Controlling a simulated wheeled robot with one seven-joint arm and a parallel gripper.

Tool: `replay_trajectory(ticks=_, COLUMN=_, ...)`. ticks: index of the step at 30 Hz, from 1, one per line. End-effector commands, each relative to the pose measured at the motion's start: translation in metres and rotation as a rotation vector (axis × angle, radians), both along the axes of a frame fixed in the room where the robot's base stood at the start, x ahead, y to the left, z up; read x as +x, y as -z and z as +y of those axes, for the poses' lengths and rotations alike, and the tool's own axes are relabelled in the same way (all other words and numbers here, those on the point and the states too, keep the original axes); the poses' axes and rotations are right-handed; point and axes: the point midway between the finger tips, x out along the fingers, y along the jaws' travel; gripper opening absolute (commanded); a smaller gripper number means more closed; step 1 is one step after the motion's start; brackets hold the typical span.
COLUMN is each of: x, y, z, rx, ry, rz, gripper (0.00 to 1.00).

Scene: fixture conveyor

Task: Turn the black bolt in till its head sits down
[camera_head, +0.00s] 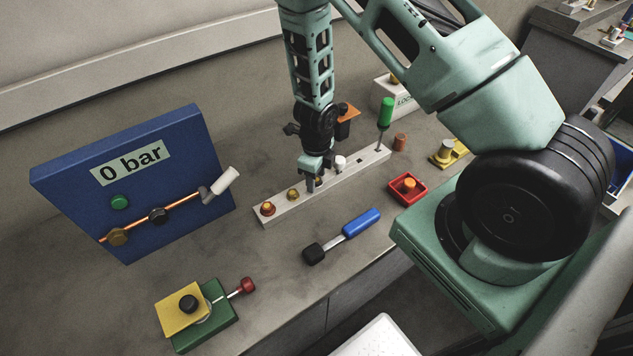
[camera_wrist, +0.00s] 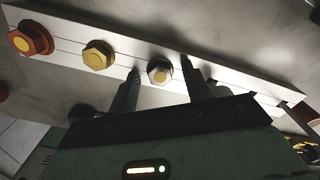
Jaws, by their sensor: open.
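A pale bar (camera_head: 282,209) on the bench carries a row of hex-headed bolts. In the wrist view a dark grey hex bolt with a pale yellowish top (camera_wrist: 159,71) stands between my fingertips; it may be the black bolt. My gripper (camera_head: 314,184) points down over the bar, open. In the wrist view a finger (camera_wrist: 160,64) is on each side of this bolt, with visible gaps. In the head view my fingers mostly hide it. I cannot tell how far its head stands above the bar.
A red bolt (camera_wrist: 31,40) and a yellow bolt (camera_wrist: 98,55) are left of it on the bar. A green-handled tool (camera_head: 386,112) stands at the bar's far end. A blue-handled tool (camera_head: 361,223) and a red tray (camera_head: 407,197) lie nearby. A blue gauge panel (camera_head: 80,190) stands left.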

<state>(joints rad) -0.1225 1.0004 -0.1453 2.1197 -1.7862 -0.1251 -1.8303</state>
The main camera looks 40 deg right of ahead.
Motion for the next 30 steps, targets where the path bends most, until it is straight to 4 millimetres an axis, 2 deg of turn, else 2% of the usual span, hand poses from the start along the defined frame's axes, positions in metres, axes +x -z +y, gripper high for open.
replay_trajectory(ticks=5, x=0.0000, y=-0.0008, z=0.0001, rx=0.000, ry=0.001, rz=0.000, gripper=0.49)
replay_trajectory(ticks=6, x=0.0000, y=-0.0008, z=0.0001, rx=0.000, ry=0.002, rz=0.000, gripper=0.46)
replay_trajectory(ticks=11, x=0.0000, y=-0.0007, z=0.0001, rx=0.000, ry=0.002, rz=0.000, gripper=0.02)
replay_trajectory(ticks=17, x=-0.0001, y=-0.0026, z=0.0000, rx=-0.001, ry=0.072, rz=0.001, gripper=0.00)
replay_trajectory(ticks=24, x=-0.0007, y=-0.0049, z=-0.0003, rx=-0.001, ry=0.635, rz=0.002, gripper=0.00)
replay_trajectory(ticks=27, x=-0.0001, y=-0.0029, z=-0.0003, rx=0.000, ry=0.805, rz=0.000, gripper=0.00)
replay_trajectory(ticks=30, x=-0.0002, y=-0.0008, z=-0.0004, rx=0.000, ry=0.875, rz=0.000, gripper=0.00)
